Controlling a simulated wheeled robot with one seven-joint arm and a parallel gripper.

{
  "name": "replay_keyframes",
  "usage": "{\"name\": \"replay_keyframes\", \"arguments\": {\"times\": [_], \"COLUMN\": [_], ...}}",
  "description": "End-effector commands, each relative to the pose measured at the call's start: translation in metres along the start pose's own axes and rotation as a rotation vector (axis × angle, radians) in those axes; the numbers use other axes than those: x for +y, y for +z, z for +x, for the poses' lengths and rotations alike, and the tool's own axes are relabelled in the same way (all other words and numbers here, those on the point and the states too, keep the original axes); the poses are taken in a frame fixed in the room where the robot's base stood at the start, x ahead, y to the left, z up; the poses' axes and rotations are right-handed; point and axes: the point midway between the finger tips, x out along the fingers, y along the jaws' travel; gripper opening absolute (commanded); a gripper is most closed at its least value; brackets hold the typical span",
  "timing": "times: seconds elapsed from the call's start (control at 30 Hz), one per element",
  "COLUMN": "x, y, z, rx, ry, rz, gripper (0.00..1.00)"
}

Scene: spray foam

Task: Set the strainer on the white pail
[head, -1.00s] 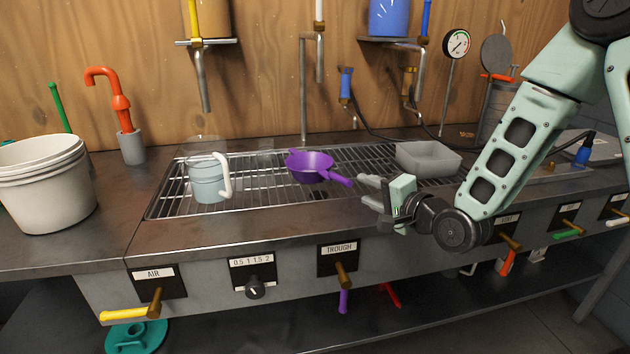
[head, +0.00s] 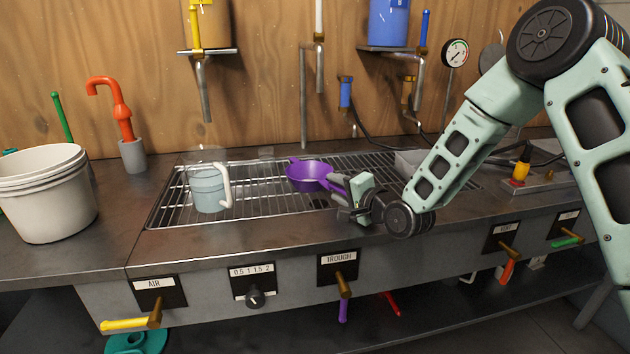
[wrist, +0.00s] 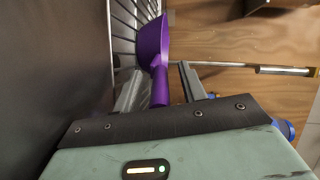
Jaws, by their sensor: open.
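The purple strainer (head: 306,176) sits on the wire rack in the middle of the counter, its handle pointing right and toward the front. My gripper (head: 338,190) is open at the handle. In the wrist view the strainer's handle (wrist: 159,88) lies between the two fingers (wrist: 158,90), with its bowl beyond the fingertips. Whether the fingers touch the handle cannot be told. The white pail (head: 45,205) stands upright on the counter at the far left, well away from my gripper.
A clear jug with pale blue contents (head: 208,190) stands on the rack (head: 260,205) left of the strainer. A grey tray (head: 408,161) is behind my arm. Bare counter lies between pail and rack.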

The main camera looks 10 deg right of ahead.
Motion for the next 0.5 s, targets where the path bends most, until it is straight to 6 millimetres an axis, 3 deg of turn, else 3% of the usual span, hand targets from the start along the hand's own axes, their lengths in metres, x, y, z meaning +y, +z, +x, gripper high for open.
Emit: {"name": "replay_keyframes", "arguments": {"times": [0.07, 0.23, 0.5], "x": [0.0001, 0.0, -0.0001], "y": [-0.0002, -0.0002, -0.0002], "z": [-0.0003, -0.0004, -0.0005], "rx": [0.0, 0.0, 0.0], "ry": [0.0, 0.0, 0.0], "rz": [0.0, 0.0, 0.0], "gripper": [0.42, 0.0, 0.0]}}
